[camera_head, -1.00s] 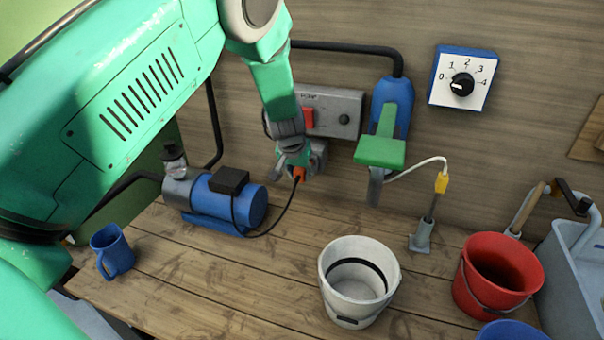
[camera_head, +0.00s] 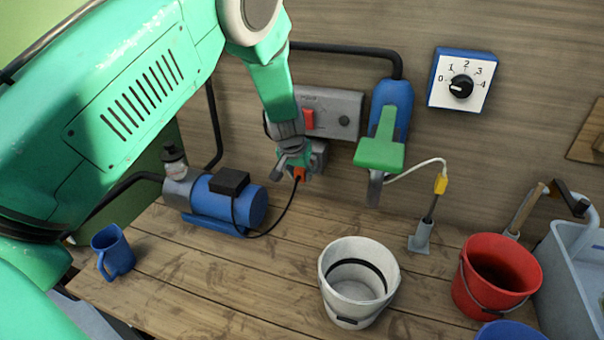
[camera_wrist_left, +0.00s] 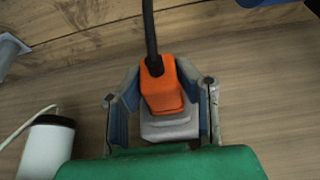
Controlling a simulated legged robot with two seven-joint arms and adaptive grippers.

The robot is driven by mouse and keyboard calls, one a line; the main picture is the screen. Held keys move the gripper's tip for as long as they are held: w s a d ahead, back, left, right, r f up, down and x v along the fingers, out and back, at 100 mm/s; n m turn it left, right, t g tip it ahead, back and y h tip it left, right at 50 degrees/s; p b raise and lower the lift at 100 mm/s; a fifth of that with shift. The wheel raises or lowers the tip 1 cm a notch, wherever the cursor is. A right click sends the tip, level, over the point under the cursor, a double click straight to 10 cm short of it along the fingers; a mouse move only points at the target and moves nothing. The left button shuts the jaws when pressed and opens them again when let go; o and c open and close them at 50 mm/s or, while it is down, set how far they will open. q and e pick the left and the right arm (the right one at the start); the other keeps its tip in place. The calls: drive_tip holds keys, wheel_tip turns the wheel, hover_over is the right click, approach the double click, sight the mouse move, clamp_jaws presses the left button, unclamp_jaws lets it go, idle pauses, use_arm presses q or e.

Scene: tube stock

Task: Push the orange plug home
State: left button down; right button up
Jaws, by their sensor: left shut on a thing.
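The orange plug (camera_head: 299,174) is at the grey socket box (camera_head: 319,156) on the wall, below the switch panel. My left gripper (camera_head: 294,168) is shut on the plug and partly hides it in the head view. In the left wrist view the orange plug (camera_wrist_left: 163,88) sits between the two fingers of my left gripper (camera_wrist_left: 162,100), with its black cable (camera_wrist_left: 149,30) leading away. A light grey socket part (camera_wrist_left: 168,127) shows right against the plug. I cannot tell how deep the plug sits. My right gripper is in neither view.
The cable runs to a blue pump (camera_head: 225,203) on the bench. A panel with a red switch (camera_head: 308,119) is above the socket. A white bucket (camera_head: 335,305) and a red bucket (camera_head: 465,290) stand in front.

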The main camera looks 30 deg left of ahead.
use_arm(q)
drive_tip(key=shift+a, duration=0.2)
drive_tip(key=c, duration=1.3)
unclamp_jaws()
drive_tip(key=shift+c, duration=0.2)
drive_tip(key=shift+o, duration=1.1)
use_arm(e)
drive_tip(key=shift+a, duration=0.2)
use_arm(q)
drive_tip(key=shift+a+f, duration=0.1)
drive_tip(key=shift+r, duration=0.2)
drive_tip(key=a+v, duration=0.1)
drive_tip(key=v, duration=1)
drive_tip(key=shift+d+r, duration=0.15)
drive_tip(key=shift+d, duration=0.35)
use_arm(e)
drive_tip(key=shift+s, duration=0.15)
